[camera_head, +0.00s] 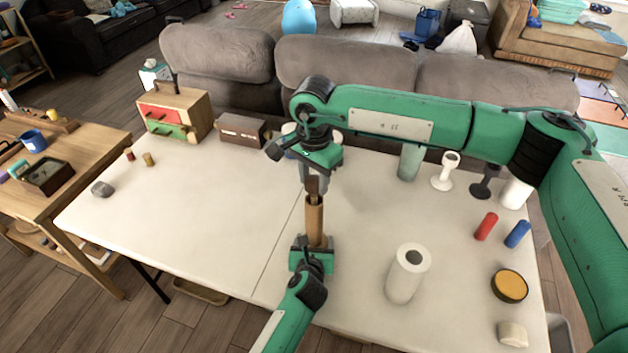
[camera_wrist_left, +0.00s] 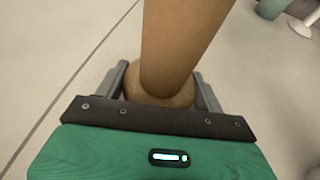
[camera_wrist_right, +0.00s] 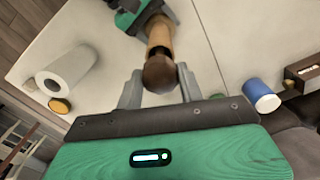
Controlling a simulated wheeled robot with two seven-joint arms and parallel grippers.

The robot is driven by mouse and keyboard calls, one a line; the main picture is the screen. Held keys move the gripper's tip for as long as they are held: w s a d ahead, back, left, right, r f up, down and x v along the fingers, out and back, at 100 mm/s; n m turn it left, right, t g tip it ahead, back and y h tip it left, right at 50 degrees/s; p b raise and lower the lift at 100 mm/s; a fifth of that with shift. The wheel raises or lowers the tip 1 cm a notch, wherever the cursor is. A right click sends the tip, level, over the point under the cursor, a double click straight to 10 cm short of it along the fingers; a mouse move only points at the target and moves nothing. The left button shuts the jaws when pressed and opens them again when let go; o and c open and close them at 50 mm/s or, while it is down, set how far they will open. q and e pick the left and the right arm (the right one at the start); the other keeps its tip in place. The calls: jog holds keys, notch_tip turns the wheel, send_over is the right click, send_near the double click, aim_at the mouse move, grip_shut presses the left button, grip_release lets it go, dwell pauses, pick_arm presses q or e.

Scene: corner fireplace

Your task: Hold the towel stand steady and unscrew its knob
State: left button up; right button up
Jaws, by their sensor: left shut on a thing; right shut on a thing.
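The towel stand (camera_head: 314,222) is an upright light-wood post on the white table. Its darker brown knob (camera_wrist_right: 161,74) is at the top of the post. My right gripper (camera_head: 314,184) comes from above and is shut on the knob, with a finger on each side in the right wrist view. My left gripper (camera_head: 313,243) is shut around the lower part of the stand. The left wrist view shows the stand's post (camera_wrist_left: 180,45) rising between the fingers. The foot of the stand is mostly hidden by the left gripper in the head view.
A white paper towel roll (camera_head: 405,275) stands to the right of the stand. Red (camera_head: 486,226) and blue (camera_head: 517,234) cylinders and a yellow-topped round tin (camera_head: 509,286) are farther right. A small drawer chest (camera_head: 174,113) stands at the back left. The left half of the table is mostly clear.

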aim_at(314, 180)
jog(key=shift+r, duration=0.1)
jog(key=shift+r, duration=2)
pick_arm(q)
jog(key=o, duration=1.9)
jog(key=shift+o, duration=0.2)
